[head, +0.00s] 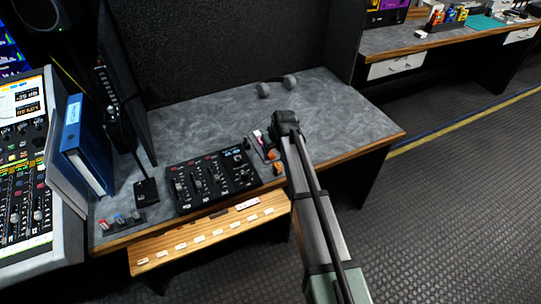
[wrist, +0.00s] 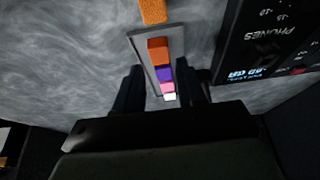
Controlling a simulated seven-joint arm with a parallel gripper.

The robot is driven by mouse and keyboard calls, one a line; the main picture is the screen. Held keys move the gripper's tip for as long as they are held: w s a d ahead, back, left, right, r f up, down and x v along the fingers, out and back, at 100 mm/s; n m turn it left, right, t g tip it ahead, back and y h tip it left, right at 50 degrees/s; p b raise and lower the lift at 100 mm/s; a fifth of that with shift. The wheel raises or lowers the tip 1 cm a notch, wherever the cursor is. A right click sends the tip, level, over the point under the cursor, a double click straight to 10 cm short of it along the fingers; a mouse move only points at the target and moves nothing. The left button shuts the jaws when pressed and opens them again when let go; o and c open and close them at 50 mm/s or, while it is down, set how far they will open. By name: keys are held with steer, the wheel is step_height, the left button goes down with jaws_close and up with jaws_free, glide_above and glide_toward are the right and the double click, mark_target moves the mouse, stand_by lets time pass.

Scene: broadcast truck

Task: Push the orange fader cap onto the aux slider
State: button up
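An orange fader cap (wrist: 158,50) sits at the far end of a grey tray (wrist: 139,42), in line with purple, pink and white caps; it also shows in the head view (head: 273,154). My gripper (wrist: 162,72) is open and empty. Its two dark fingers stand on either side of the tray, around the row of caps; I cannot tell their height above it. In the head view my arm hides part of the tray. The black mixer panel (head: 212,180) with sliders lies left of the tray. I cannot tell which slider is the aux.
An orange block (wrist: 153,11) lies just beyond the tray. A gooseneck microphone base (head: 146,191), a blue binder (head: 86,150) and a small dark holder with coloured pieces (head: 119,222) stand left of the panel. Headphones (head: 265,90) lie behind. The desk's right side is clear.

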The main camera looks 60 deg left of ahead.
mark_target(271, 154)
steer(key=shift+x, duration=1.95)
steer(key=shift+c, duration=0.4)
jaws_close()
